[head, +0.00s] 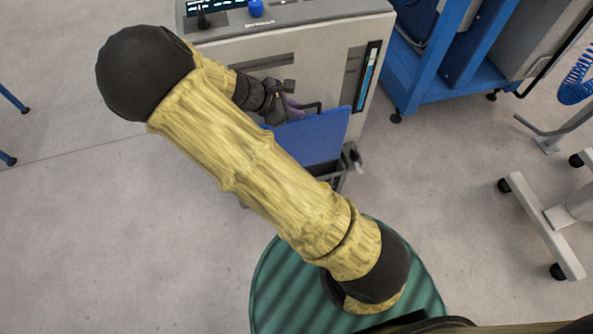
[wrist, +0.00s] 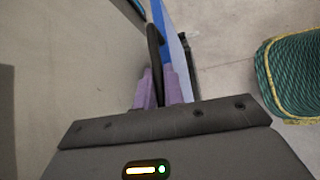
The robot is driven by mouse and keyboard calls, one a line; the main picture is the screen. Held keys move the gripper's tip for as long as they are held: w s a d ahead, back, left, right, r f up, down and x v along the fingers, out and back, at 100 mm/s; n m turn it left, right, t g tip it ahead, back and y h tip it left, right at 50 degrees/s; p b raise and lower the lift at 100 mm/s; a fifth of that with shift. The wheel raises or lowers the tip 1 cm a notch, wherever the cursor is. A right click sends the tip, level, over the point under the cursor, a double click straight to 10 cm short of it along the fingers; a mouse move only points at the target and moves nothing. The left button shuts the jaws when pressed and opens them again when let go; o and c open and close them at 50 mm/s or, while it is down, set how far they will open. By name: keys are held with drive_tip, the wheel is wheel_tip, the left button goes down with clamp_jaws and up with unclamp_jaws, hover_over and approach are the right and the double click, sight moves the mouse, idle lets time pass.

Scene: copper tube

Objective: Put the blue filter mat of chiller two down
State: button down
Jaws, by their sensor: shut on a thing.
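The blue filter mat (head: 318,138) is a flat blue panel in front of the pale grey chiller cabinet (head: 325,60). It hangs tilted at the lower part of the cabinet's front. My gripper (head: 291,106) is at the mat's upper edge, partly hidden by my arm. In the wrist view, the purple fingers of my gripper (wrist: 158,88) are shut on the mat's black handle (wrist: 155,52). The mat shows there edge-on as a blue strip (wrist: 163,18). My forearm covers the mat's lower left part in the head view.
A dark rack or tray (head: 343,172) is just below the mat, mostly hidden. A blue wheeled frame (head: 435,85) stands at the back right. A pale wheeled stand (head: 540,225) is at the right. Grey floor (head: 90,240) is clear at the left.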

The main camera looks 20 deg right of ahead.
wheel_tip(320, 180, down, 20)
drive_tip(key=b, duration=0.5)
drive_tip(key=shift+b, duration=0.3)
drive_tip(key=shift+f, duration=0.1)
drive_tip(key=shift+f+b, duration=0.65)
drive_tip(key=shift+f, duration=2.05)
drive_tip(key=c, duration=1.5)
unclamp_jaws()
